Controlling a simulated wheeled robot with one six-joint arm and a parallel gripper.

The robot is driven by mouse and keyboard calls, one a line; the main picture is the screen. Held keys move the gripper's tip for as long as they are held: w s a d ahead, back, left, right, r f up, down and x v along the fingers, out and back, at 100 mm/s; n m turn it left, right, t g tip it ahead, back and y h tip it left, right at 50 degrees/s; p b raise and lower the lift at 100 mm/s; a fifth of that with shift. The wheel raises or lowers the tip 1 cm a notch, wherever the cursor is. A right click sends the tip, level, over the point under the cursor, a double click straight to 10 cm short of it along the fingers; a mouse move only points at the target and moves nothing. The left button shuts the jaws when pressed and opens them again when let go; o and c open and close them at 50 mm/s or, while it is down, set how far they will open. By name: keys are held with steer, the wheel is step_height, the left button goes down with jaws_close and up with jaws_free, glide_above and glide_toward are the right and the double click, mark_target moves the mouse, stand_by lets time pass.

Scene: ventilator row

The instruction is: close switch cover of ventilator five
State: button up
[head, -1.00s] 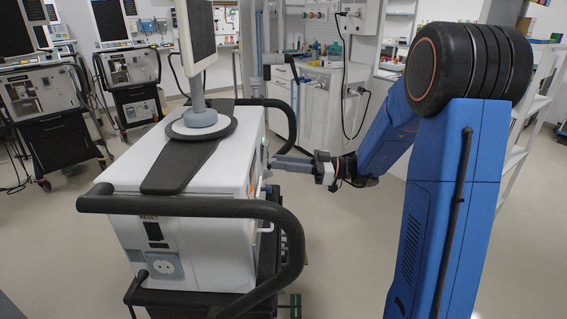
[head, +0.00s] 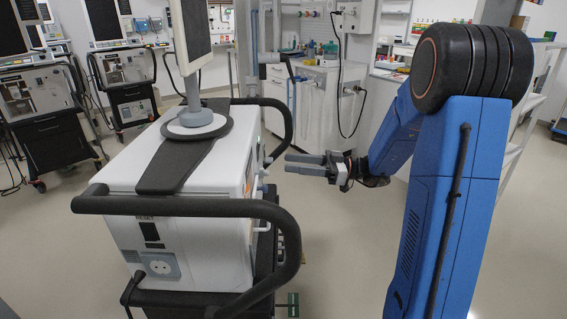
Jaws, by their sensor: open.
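A white ventilator (head: 205,200) with a monitor on a stand stands on a black trolley in the head view. No number is readable on it, so I cannot tell if it is ventilator five. Its right-hand face shows only at a steep angle, with small knobs or ports (head: 262,188) along it. I cannot make out a switch cover there. The near end has a dark switch-like panel (head: 150,232) and a grey socket (head: 161,265). My gripper (head: 303,164) is open and empty, right of the right-hand face and apart from it, fingers pointing left.
A black handle bar (head: 185,206) curves around the ventilator's near right corner, and another handle (head: 288,130) is at the far end. More ventilators stand at the back left. A white cabinet (head: 318,110) stands behind.

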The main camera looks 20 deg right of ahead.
steer(key=v, duration=1.2)
steer(key=shift+d, duration=0.2)
steer(key=s+a+f+m+g+h, duration=0.2)
steer(key=s+a+m+g+h, duration=0.35)
steer(key=s+a, duration=0.85)
steer(key=s+d+m+t+h, duration=0.2)
steer(key=s+d+m+h, duration=0.1)
steer(key=s+h, duration=0.3)
steer(key=s+d+f+m+t+h, duration=0.1)
steer(key=s+d+m+t+h, duration=0.1)
steer(key=s+m+h, duration=0.4)
steer(key=shift+s+d+f+t+h, duration=0.35)
steer(key=shift+s+d+h, duration=0.1)
steer(key=shift+s, duration=0.4)
